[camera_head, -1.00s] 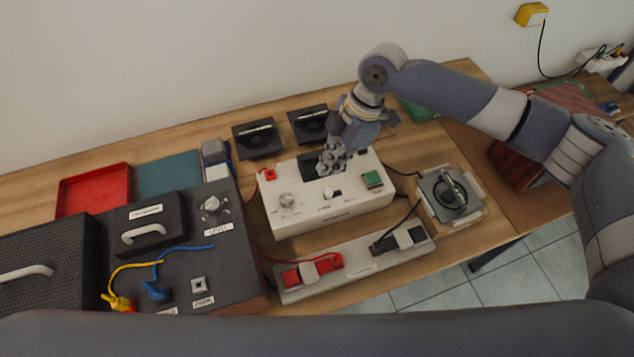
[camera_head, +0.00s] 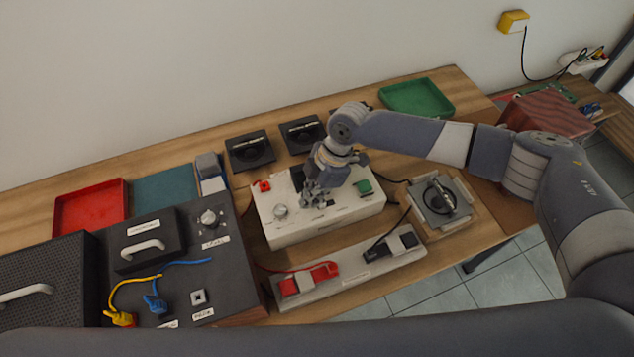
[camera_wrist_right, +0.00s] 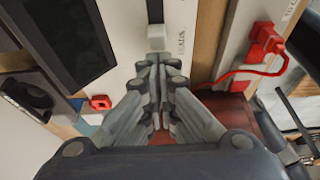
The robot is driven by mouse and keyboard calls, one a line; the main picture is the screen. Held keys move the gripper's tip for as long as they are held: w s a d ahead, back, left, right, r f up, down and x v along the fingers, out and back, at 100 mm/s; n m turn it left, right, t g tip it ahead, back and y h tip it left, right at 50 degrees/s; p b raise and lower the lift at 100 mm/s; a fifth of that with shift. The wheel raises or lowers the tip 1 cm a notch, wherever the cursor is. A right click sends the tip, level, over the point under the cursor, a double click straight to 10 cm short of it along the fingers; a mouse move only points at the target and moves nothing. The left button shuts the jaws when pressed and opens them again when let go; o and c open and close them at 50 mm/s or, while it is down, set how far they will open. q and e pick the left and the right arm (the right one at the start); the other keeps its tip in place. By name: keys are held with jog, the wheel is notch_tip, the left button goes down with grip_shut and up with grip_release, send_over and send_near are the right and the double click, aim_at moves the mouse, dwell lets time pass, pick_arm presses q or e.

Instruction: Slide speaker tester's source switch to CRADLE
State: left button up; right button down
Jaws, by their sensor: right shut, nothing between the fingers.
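The speaker tester (camera_head: 345,214) is a white box in the middle of the bench in the head view. My right gripper (camera_head: 313,200) is shut and empty, low over the tester's top between the grey knob (camera_head: 281,212) and the green button (camera_head: 363,187). It hides the source switch in the head view. In the right wrist view the white switch cap (camera_wrist_right: 157,37) sits at the end of a dark slot (camera_wrist_right: 155,11), beside a label reading LEADS. The shut fingertips (camera_wrist_right: 157,62) are right by the cap; I cannot tell whether they touch it. My left gripper is not in view.
A strip with red (camera_head: 310,278) and black (camera_head: 396,244) leads lies in front of the tester. A grey device on a cradle (camera_head: 440,199) stands to its right. Two black speakers (camera_head: 250,151) are behind. A dark panel with a level knob (camera_head: 209,218) is at left.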

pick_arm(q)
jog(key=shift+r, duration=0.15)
pick_arm(e)
jog(key=shift+s+a+f, duration=0.1)
jog(key=shift+a+f, duration=0.1)
jog(key=shift+f, duration=0.4)
jog(key=shift+w+d, duration=0.25)
jog(key=shift+d, duration=0.5)
jog(key=shift+w+d, duration=0.25)
jog(key=shift+d, duration=0.5)
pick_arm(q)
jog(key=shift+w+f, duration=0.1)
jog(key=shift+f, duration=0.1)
pick_arm(e)
jog(key=shift+r, duration=0.1)
